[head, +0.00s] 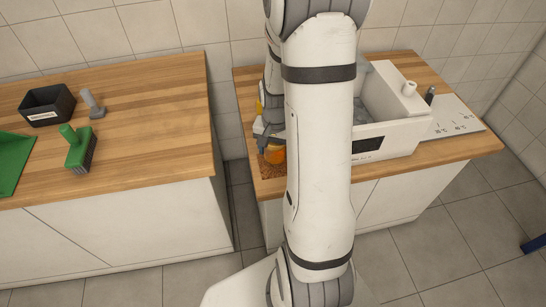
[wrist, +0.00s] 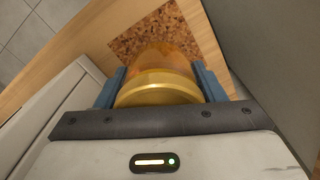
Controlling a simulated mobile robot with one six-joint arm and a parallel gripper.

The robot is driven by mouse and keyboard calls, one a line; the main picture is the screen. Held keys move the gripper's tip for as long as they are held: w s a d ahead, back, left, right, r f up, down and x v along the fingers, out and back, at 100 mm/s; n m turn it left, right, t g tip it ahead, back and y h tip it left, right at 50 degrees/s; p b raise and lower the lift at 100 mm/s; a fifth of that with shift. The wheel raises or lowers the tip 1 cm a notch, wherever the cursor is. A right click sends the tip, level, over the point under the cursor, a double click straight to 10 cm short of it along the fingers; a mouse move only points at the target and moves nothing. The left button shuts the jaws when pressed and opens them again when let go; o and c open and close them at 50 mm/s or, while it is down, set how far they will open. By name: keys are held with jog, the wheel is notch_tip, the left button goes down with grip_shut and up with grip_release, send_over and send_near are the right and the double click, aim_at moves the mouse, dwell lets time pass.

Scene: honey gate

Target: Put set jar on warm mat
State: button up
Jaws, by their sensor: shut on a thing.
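The jar holds amber contents and has a gold lid (wrist: 158,88). In the wrist view my gripper (wrist: 160,80) is shut on it, with a blue-grey finger on each side. In the head view the amber jar (head: 274,154) shows beside my arm, which hides part of it. A speckled brown cork mat (wrist: 150,33) lies beyond and under the jar in the wrist view. The mat's corner (head: 268,172) also shows in the head view, just below the jar. I cannot tell whether the jar's base touches the mat.
A white open-topped appliance (head: 390,135) stands right of my arm on the right counter. A white panel (head: 453,117) lies beyond it. The left counter (head: 150,130) holds a black bin (head: 47,106), a green-handled brush (head: 78,148), a grey tool (head: 93,104) and a green tray (head: 12,160). A floor gap separates the counters.

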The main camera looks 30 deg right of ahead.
aim_at(275, 157)
jog(key=shift+f, duration=1.7)
jog(key=shift+f+b, duration=0.2)
jog(key=shift+b, duration=0.1)
jog(key=o, duration=1.3)
jog(key=shift+c, duration=0.2)
jog(key=shift+r, duration=0.1)
